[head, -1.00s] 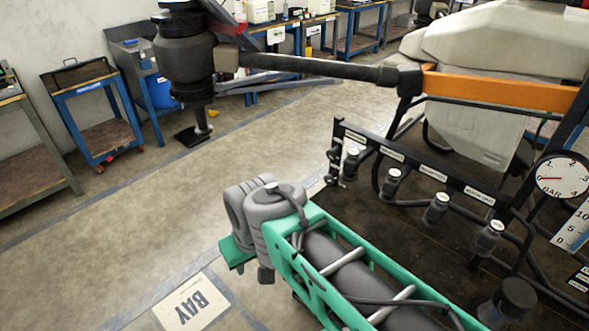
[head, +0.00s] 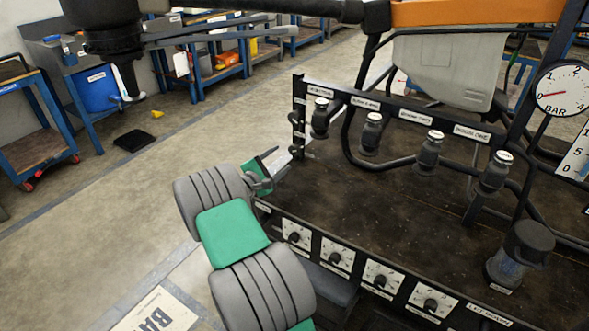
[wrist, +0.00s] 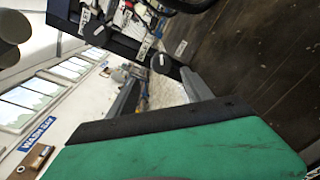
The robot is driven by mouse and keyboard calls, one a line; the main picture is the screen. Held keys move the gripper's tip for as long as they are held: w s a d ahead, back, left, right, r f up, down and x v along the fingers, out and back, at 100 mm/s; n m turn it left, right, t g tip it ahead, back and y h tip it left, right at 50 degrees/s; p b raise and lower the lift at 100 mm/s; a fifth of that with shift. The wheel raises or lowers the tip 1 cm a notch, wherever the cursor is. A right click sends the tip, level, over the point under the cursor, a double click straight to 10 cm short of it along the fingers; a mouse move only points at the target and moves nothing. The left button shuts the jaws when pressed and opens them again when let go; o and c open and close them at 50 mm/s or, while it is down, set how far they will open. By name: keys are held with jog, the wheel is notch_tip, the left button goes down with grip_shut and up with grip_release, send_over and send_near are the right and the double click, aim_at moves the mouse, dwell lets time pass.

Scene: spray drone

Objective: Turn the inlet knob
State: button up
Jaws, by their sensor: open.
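My gripper (head: 278,162) is at the left edge of the dark deck, below the left end of the black valve rail (head: 395,108). It is open and appears empty. Small knobs (head: 294,119) sit on the rail's left end. Contact cannot be judged. The labels are too small for me to tell which knob is the inlet.
A front panel carries several black dials (head: 337,258) close to my arm. A clear-bodied filter (head: 520,252) with a dark cap and a pressure gauge (head: 563,90) stand at the right. An orange drone arm (head: 460,12) crosses above. Open floor (head: 110,215) lies at the left.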

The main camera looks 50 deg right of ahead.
aim_at(293, 151)
jog(key=shift+s+d+f+n+h, duration=0.25)
jog(key=shift+d+f+n+h, duration=0.05)
jog(key=shift+d+f+n, duration=0.25)
jog(key=shift+d+r, duration=0.1)
jog(key=shift+d, duration=0.2)
jog(key=d, duration=0.4)
jog(key=d+b, duration=0.1)
jog(key=d, duration=0.2)
jog(key=shift+w+r, duration=0.1)
jog(key=shift+w, duration=0.25)
jog(key=shift+c, duration=0.5)
grip_shut()
